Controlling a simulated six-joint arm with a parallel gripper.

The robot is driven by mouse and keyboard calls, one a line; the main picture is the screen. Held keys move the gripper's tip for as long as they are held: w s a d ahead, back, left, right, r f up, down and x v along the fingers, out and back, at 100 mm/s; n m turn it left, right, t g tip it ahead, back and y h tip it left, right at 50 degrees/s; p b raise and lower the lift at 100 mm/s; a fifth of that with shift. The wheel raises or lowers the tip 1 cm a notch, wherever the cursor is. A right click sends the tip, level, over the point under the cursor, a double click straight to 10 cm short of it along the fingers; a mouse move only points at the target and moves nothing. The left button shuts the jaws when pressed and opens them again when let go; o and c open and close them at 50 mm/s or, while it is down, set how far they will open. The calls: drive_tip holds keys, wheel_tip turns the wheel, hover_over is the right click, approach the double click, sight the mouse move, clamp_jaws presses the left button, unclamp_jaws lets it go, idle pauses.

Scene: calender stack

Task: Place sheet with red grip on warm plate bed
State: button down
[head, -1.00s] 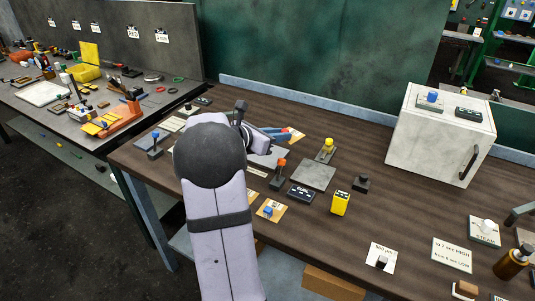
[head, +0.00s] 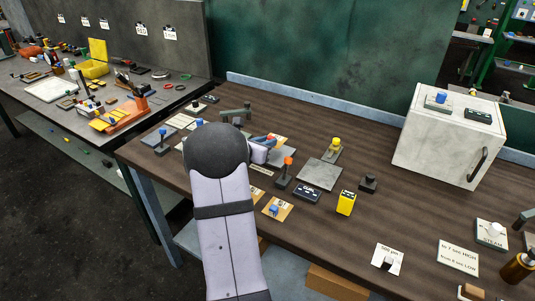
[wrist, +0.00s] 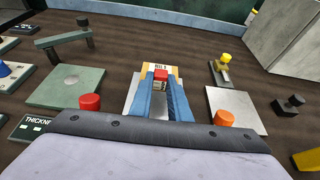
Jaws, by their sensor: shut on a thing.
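My gripper (wrist: 160,88) has blue fingers closed around a small block with a red grip (wrist: 161,75) on top. The fingers point at a card with an orange edge. Below and between them a pale grey flat plate (wrist: 136,98) partly shows; I cannot tell whether it is the held sheet or a bed on the table. In the head view my gripper (head: 267,141) is over the left middle of the bench, and my arm hides part of it. A grey square plate (wrist: 237,108) lies to the right, a greenish one (wrist: 68,88) to the left.
A red knob (wrist: 90,101) and an orange knob (wrist: 224,118) stand close to the gripper on either side. A yellow-knobbed block (head: 335,147), a black knob (head: 369,183) and a yellow box (head: 346,203) stand to the right. A white oven-like box (head: 447,140) is at the back right.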

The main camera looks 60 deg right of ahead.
drive_tip(key=shift+f, duration=2.35)
drive_tip(key=shift+f, duration=0.2)
drive_tip(key=c, duration=1.7)
unclamp_jaws()
drive_tip(key=shift+o, duration=0.2)
drive_tip(key=shift+r, duration=0.15)
drive_tip(key=shift+r+p, duration=0.15)
drive_tip(key=shift+p, duration=0.15)
drive_tip(key=b+v, duration=0.2)
drive_tip(key=v, duration=1)
drive_tip(key=shift+a, duration=0.1)
